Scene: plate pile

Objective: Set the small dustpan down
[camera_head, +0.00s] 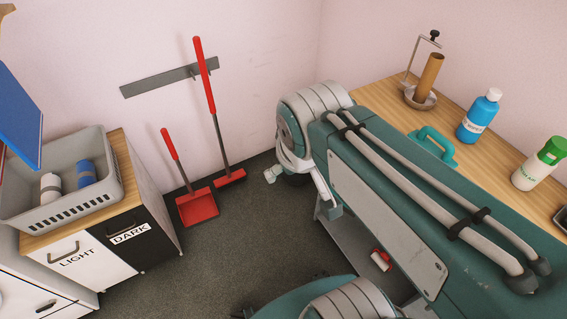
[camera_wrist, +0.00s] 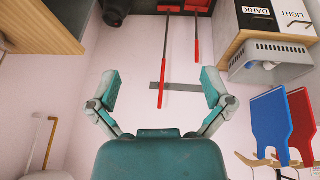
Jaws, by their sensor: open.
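A red dustpan (camera_head: 197,207) with a grey-and-red upright handle rests on the dark floor near the pink wall, its handle leaning toward the upper left. It also shows at the top edge of the wrist view (camera_wrist: 196,45), where its pan is partly cut off. My gripper (camera_wrist: 160,92) is open, with its two fingers wide apart and nothing between them. In the wrist view, the wall rail and the broom handle's red end appear between the fingers, behind them. In the head view, my arm hides most of the gripper's end.
A red broom (camera_head: 210,85) stands against the wall rail (camera_head: 145,85) right of the dustpan. A laundry cabinet (camera_head: 75,270) with a grey basket (camera_head: 105,190) is at left. A wooden counter (camera_head: 385,92) with bottles is at right. A small red-and-white item (camera_head: 381,260) lies low beside my arm.

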